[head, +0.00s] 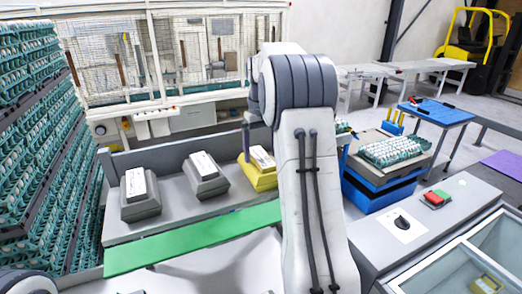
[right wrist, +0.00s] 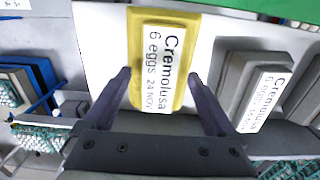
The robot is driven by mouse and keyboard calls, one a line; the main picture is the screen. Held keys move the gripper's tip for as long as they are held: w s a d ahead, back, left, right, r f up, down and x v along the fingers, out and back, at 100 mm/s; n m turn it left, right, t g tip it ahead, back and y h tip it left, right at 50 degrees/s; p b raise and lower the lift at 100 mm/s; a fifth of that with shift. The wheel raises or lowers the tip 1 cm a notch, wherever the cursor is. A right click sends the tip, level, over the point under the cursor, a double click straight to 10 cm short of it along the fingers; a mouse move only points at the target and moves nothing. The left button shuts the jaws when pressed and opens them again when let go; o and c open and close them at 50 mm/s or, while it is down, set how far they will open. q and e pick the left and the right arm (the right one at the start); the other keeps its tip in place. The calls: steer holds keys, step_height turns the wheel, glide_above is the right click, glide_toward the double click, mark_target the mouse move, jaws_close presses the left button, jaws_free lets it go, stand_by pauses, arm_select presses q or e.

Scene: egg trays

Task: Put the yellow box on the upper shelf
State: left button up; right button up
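The yellow box (head: 262,178) sits on a grey shelf (head: 222,202), at the right end of a row with two grey boxes. It has a white label. In the right wrist view the yellow box (right wrist: 186,42) lies between and just beyond the fingers of my right gripper (right wrist: 159,75). The fingers are spread, one near each long side; firm contact is not visible. In the head view my right arm hides most of that gripper; one finger (head: 246,143) shows at the box's left. My left gripper is out of view. I cannot tell which surface is the upper shelf.
Two grey boxes (head: 140,195) (head: 204,176) stand left of the yellow one. A green strip (head: 190,240) runs along the front. Stacked egg trays (head: 35,150) rise at the left. A blue crate (head: 375,193) with egg trays stands at the right.

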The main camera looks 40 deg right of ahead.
mark_target(261, 157)
step_height(261, 157, up, 12)
steer(key=shift+r, duration=0.15)
stand_by(0.7)
steer(key=s+a+f+n, duration=0.2)
steer(key=a+f, duration=0.1)
steer(key=a, duration=1)
steer(key=s+a+f+n, duration=0.2)
steer(key=a+f+n, duration=0.1)
steer(key=a, duration=1)
steer(key=s+a+f+n, duration=0.1)
steer(key=s+a+f, duration=0.2)
steer(key=s, duration=0.5)
steer(key=s+a+f+n, duration=0.2)
steer(key=s+a+f, duration=0.2)
steer(key=s+f, duration=0.2)
steer(key=s+a+f+n+y, duration=0.1)
steer(key=s+a+f+n, duration=0.1)
steer(key=s, duration=0.7)
step_height(261, 157, down, 2)
steer(key=shift+s+a+f, duration=0.2)
steer(key=shift+s+a, duration=0.1)
steer(key=shift+a, duration=0.5)
